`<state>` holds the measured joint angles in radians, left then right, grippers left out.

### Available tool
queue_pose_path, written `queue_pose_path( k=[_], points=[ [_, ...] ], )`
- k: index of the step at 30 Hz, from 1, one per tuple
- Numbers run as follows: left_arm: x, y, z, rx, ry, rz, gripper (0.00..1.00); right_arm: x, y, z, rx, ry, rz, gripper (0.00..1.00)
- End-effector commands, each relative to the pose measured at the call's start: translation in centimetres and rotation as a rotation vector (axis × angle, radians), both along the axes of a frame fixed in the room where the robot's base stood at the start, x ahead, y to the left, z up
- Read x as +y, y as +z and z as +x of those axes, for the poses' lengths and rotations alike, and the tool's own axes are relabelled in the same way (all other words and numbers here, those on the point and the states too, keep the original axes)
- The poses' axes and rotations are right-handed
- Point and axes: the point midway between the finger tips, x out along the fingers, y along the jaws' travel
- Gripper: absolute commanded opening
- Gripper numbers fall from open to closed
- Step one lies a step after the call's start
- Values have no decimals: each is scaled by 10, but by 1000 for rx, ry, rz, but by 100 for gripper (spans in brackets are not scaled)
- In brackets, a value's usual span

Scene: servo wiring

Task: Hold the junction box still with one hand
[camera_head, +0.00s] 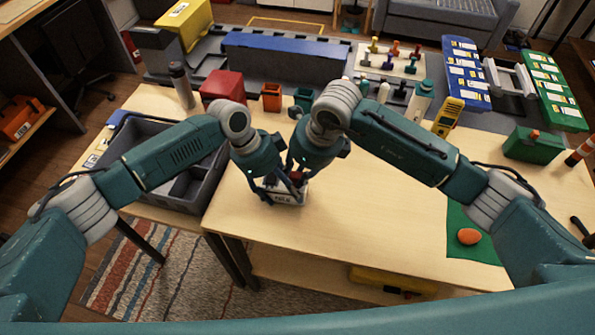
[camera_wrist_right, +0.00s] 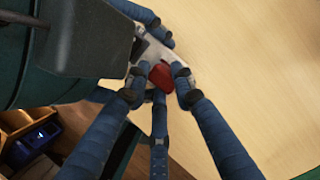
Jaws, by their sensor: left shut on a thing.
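The junction box (camera_head: 286,198) is a small white box with dark lettering on its front, on the wooden table near its front left edge. It also shows in the right wrist view (camera_wrist_right: 150,47), partly hidden by fingers. My left gripper (camera_head: 268,188) is shut on the box from its left side. My right gripper (camera_head: 297,174) is above the box, its fingers around a small red part (camera_wrist_right: 162,77) at the box. I cannot tell whether those fingers grip the red part or only surround it.
A grey divided bin (camera_head: 128,140) stands at the left. A red box (camera_head: 222,88), an orange cup (camera_head: 271,97) and a teal cup (camera_head: 303,98) stand behind the grippers. A green box (camera_head: 533,145) is at the right. The table's middle is clear.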

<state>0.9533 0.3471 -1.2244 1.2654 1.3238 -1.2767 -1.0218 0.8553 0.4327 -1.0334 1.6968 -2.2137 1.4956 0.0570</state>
Motion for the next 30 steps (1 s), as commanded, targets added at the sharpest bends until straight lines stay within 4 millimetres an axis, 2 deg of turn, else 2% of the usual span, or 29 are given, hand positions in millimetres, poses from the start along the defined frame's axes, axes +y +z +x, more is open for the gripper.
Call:
queue_pose_path(
  k=[5,6,9,30],
  points=[
    [1,0,0,1,1,1,29,-2,-1,1,-1,-3,-3,0],
    [1,0,0,1,1,1,29,-2,-1,1,-1,-3,-3,16],
    [1,0,0,1,1,1,29,-2,-1,1,-1,-3,-4,0],
    [2,-1,0,3,1,5,29,-3,11,2,-3,-5,-6,0]
  ],
)
